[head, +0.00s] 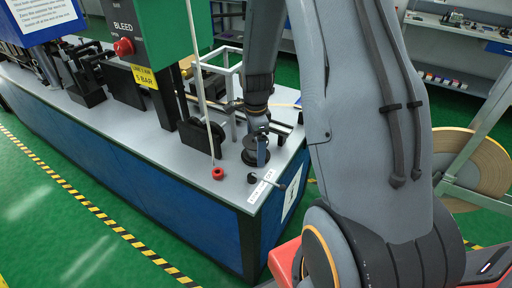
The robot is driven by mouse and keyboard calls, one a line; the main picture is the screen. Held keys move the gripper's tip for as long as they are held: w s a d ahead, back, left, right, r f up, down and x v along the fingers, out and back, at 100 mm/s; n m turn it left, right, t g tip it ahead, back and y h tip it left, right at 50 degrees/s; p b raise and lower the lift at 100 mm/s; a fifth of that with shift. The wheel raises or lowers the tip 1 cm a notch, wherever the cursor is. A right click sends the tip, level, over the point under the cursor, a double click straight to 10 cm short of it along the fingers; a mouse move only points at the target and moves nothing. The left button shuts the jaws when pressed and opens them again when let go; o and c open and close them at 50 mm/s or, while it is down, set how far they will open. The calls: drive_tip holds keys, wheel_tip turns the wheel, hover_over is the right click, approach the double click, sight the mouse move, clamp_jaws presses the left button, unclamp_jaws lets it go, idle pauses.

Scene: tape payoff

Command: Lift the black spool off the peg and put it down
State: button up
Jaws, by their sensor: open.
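A black spool (249,157) sits low near the right end of the grey bench top, partly covered by my gripper. My gripper (261,150) points down at the spool, with its fingers at or just over it. The gripper is open. I cannot tell whether the fingers touch the spool, and the peg is hidden from this view.
Left of the gripper stand a black block (198,140), a white upright rod and a white frame (221,72). A red ring (217,173) and a small black knob (252,178) lie toward the front edge of the bench (180,165). A large brown roll (470,165) stands at right.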

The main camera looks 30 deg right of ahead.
drive_tip(key=shift+c, duration=0.3)
drive_tip(key=c, duration=1.4)
drive_tip(key=shift+o, duration=0.2)
drive_tip(key=shift+r, duration=0.15)
wheel_tip(320, 180, up, 18)
drive_tip(key=b, duration=0.4)
drive_tip(key=shift+b, duration=0.3)
